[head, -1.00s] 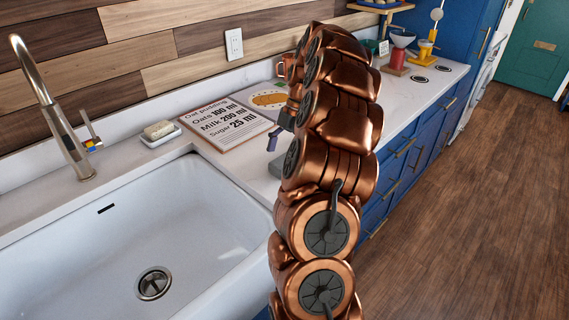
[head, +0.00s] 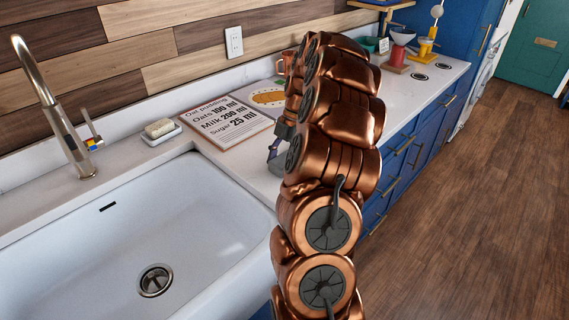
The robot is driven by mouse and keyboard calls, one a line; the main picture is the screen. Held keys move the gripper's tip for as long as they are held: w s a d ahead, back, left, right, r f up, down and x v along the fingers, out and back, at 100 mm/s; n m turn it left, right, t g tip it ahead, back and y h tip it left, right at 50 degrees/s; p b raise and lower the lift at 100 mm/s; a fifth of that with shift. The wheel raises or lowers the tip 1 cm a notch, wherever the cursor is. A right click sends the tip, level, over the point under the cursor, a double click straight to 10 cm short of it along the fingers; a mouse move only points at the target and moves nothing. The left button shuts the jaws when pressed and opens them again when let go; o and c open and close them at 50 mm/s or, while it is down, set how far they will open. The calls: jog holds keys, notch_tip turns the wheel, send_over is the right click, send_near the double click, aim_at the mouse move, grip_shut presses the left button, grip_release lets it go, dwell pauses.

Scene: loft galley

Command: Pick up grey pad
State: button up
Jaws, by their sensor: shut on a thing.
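My copper-coloured arm fills the middle of the head view and hides much of the counter behind it. My gripper (head: 274,152) shows only in part at the arm's left edge, low over the white counter. It is shut on the grey pad (head: 277,168), of which a small grey piece shows just below the finger. The rest of the pad and the other finger are hidden behind my arm. I cannot tell whether the pad touches the counter.
A recipe board (head: 228,122) lies on the counter left of my gripper. A white sink (head: 200,225) is in front, with a tap (head: 62,120) and a soap dish (head: 161,133). A red-based grinder (head: 398,52) and yellow device (head: 425,48) stand farther back.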

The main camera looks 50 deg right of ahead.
aim_at(277, 163)
jog(key=c, duration=0.3)
jog(key=shift+r, duration=0.1)
jog(key=shift+r+b, duration=0.75)
jog(key=shift+r, duration=0.95)
jog(key=s+b, duration=0.1)
jog(key=s, duration=0.4)
jog(key=s+r+b, duration=0.1)
jog(key=s, duration=0.4)
jog(key=s+b, duration=0.1)
jog(key=s, duration=0.5)
jog(key=shift+d+r+b, duration=0.15)
jog(key=shift+r+b, duration=0.1)
jog(key=shift+b, duration=0.15)
